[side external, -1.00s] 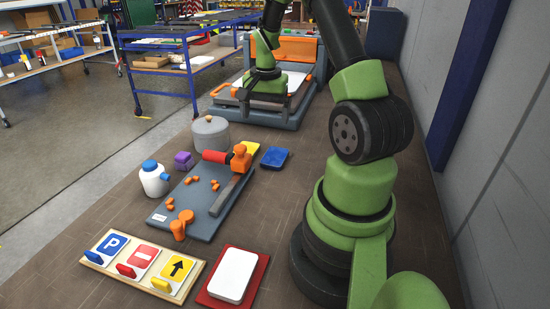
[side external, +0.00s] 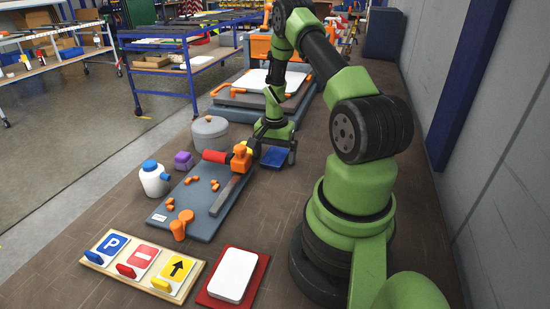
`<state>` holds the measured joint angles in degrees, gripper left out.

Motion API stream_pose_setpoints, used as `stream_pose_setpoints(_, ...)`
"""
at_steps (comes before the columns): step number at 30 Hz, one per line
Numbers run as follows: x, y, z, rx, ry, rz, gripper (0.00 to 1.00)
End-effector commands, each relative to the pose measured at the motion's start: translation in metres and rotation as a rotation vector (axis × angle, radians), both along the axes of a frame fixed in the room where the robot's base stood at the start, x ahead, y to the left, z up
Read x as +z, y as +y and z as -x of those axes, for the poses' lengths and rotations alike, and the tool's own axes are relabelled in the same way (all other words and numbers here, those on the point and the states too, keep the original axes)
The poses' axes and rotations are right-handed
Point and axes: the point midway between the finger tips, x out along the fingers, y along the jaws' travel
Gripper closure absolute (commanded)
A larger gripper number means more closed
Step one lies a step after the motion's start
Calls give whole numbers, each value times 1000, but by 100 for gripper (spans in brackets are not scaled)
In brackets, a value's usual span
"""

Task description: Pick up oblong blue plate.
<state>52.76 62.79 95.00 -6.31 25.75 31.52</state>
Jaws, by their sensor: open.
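The oblong blue plate (side external: 273,158) lies flat on the brown work surface, just right of the upper end of the grey board. My gripper (side external: 273,152) is directly above it, pointing down, with its dark fingers spread to either side of the plate. The jaws are open. The gripper and wrist hide part of the plate's far side. Whether the fingers touch the plate or the surface cannot be told from this view.
A sign board (side external: 143,262) and red tray (side external: 206,299) lie in front.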

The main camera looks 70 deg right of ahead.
Motion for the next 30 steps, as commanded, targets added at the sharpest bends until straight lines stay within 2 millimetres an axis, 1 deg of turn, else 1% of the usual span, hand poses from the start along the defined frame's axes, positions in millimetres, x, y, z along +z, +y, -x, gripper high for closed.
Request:
stream_pose_setpoints(7, -2, 0, 0, 0, -1, 1, 6)
stream_pose_setpoints(8, -2, 0, 0, 1, -1, 1, 13)
stream_pose_setpoints(9, -2, 0, 0, 0, -1, 1, 22)
stream_pose_setpoints(11, -2, 0, 0, 1, -1, 1, 36)
stream_pose_setpoints(12, -2, 0, 0, 1, -1, 1, 45)
stream_pose_setpoints(14, -2, 0, 0, 1, -1, 1, 59)
stream_pose_setpoints(24, 1, 0, 0, 1, -1, 1, 60)
stream_pose_setpoints(28, 12, -1, -1, 1, -3, 4, 60)
stream_pose_setpoints(30, 23, -1, -1, 1, -3, 5, 60)
